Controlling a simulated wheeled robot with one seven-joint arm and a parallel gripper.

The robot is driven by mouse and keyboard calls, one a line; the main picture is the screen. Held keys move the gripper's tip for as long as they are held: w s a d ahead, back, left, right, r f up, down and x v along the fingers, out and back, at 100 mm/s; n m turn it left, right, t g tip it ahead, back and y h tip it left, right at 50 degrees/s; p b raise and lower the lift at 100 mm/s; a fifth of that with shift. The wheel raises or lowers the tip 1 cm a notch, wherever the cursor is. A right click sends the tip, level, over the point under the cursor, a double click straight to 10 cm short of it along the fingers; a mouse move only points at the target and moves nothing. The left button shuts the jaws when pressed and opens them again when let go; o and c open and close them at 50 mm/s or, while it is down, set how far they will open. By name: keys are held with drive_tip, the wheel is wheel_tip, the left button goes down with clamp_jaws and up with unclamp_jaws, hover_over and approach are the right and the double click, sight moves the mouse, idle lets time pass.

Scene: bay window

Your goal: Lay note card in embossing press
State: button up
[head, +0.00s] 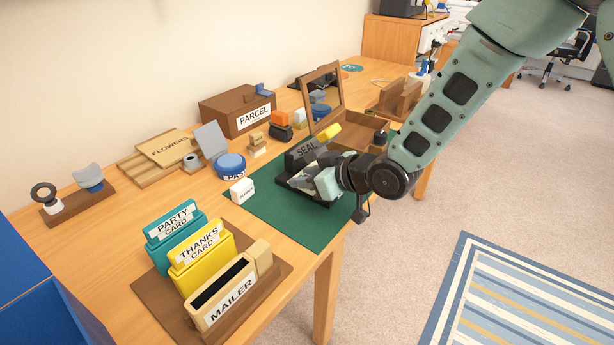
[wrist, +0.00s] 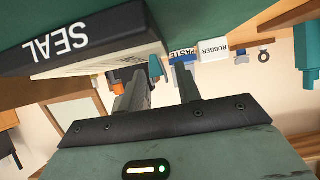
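The embossing press (head: 307,150), dark and marked SEAL, stands on the green mat. The press (wrist: 70,38) also fills the upper left of the wrist view. My gripper (head: 311,177) is low at the front of the press. In the wrist view its two dark fingers (wrist: 160,88) stand apart with a gap between them, and nothing is clearly clamped there. A pale cream slab with faint print (wrist: 100,61) lies along the press, beside the left finger; it may be the note card, but I cannot tell. My gripper hides part of the press in the head view.
The green mat (head: 265,215) has bare room in front. A white rubber block (head: 242,190) and blue paste tin (head: 230,165) sit left of the press. A brown holder (head: 165,305) with card files stands nearer. A framed stand (head: 322,95) rises behind the press.

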drive_tip(key=p+v, duration=0.1)
drive_tip(key=v, duration=1.1)
drive_tip(key=s+d+r+m+g+h, duration=0.1)
drive_tip(key=s+d+g+h, duration=0.1)
drive_tip(key=s, duration=0.6)
drive_tip(key=s+d+r+m+g+h, duration=0.1)
drive_tip(key=s+g+h, duration=0.2)
drive_tip(key=s, duration=0.5)
drive_tip(key=s+d+r+g+h, duration=0.1)
drive_tip(key=s+h, duration=0.3)
drive_tip(key=s, duration=0.4)
drive_tip(key=shift+d+m+g, duration=0.4)
drive_tip(key=shift+d+g, duration=0.4)
drive_tip(key=shift+s+r, duration=0.1)
drive_tip(key=shift+r, duration=0.1)
wheel_tip(320, 180, up, 13)
drive_tip(key=p, duration=1.3)
drive_tip(key=shift+r+p, duration=0.15)
drive_tip(key=shift+p, duration=0.15)
